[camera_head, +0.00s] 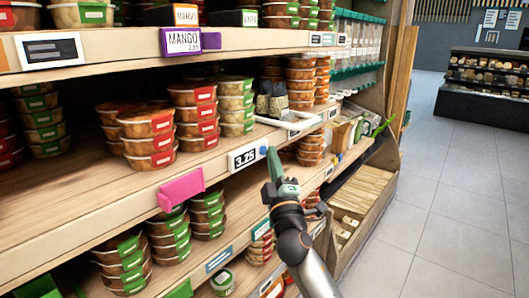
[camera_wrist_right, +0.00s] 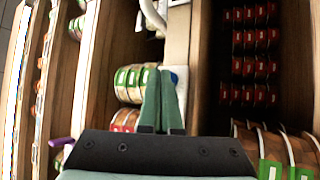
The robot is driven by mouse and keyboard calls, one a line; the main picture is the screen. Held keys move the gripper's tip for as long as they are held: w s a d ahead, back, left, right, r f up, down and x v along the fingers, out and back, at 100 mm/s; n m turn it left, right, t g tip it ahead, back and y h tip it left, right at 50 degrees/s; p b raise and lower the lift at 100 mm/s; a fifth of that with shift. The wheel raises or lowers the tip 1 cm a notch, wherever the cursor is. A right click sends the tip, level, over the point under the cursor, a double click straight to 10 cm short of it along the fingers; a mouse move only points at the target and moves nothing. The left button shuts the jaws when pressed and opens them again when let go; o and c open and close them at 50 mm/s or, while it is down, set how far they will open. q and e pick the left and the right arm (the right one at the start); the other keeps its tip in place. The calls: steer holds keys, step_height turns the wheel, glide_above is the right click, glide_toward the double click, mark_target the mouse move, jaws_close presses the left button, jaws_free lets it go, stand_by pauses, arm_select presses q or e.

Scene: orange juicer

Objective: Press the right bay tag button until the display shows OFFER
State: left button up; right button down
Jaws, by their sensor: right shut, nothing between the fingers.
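The price tag (camera_head: 247,157) on the front edge of the middle shelf has a white display that reads 3.25. A small blue button (camera_head: 263,150) sits at its right end. My right gripper (camera_head: 271,153) is shut and empty, with its green fingertips right beside the button; I cannot tell whether they touch it. In the right wrist view the shut fingers (camera_wrist_right: 163,100) point at the shelf edge, and a bluish-white part of the tag (camera_wrist_right: 180,76) shows just beyond them, partly hidden. My left gripper is not in view.
A pink tag (camera_head: 181,189) sticks out from the same shelf edge on the left. A white bracket (camera_head: 300,124) juts out just right of the button. Stacked tubs (camera_head: 195,115) stand on the shelf behind. The tiled floor (camera_head: 450,215) at right is clear.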

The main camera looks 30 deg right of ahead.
steer(key=shift+w+a, duration=0.15)
steer(key=shift+w, duration=0.25)
stand_by(0.6)
steer(key=shift+s, duration=0.15)
steer(key=shift+s+d, duration=0.3)
steer(key=shift+s, duration=0.35)
steer(key=shift+s+d+p, duration=0.25)
steer(key=shift+s+d, duration=0.05)
steer(key=shift+s, duration=0.5)
steer(key=shift+s+d+p, duration=0.2)
steer(key=shift+s+d, duration=0.15)
steer(key=shift+s, duration=0.4)
steer(key=shift+s+d+p, duration=0.25)
steer(key=shift+s+d, duration=0.05)
steer(key=shift+s, duration=0.5)
steer(key=shift+s+d+p, duration=0.15)
steer(key=shift+s+d, duration=0.25)
steer(key=shift+s, duration=0.5)
steer(key=shift+s+d+p, duration=0.15)
steer(key=shift+s+d, duration=0.2)
steer(key=shift+s, duration=0.6)
steer(key=shift+s+d+p, duration=0.15)
steer(key=shift+s+d, duration=0.25)
steer(key=shift+s, duration=0.5)
